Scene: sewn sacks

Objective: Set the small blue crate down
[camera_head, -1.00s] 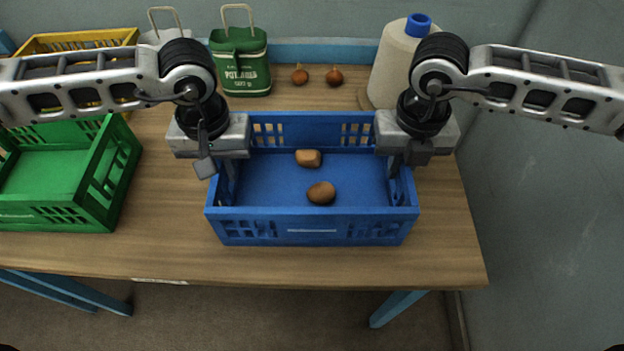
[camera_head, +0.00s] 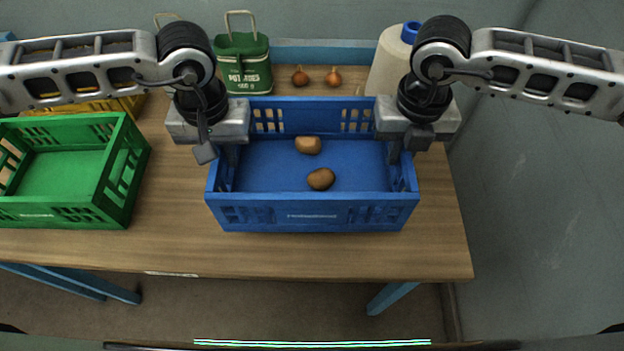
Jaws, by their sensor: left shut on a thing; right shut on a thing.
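The small blue crate (camera_head: 312,215) is level over the middle of the wooden table, with two brown potatoes (camera_head: 308,145) (camera_head: 320,179) on its floor. My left gripper (camera_head: 225,158) is shut on its left end wall. My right gripper (camera_head: 397,152) is shut on its right end wall. The gripper bodies partly hide both ends and the fingertips. The crate's underside is hidden, so I cannot tell whether it touches the table or hangs just above it.
A green crate (camera_head: 60,215) stands at the left, with a yellow crate (camera_head: 95,107) behind it. A green potato sack (camera_head: 243,65), two onions (camera_head: 317,77) and a pale blue-capped jug (camera_head: 392,62) stand at the back. The table (camera_head: 300,255) is bare in front and right.

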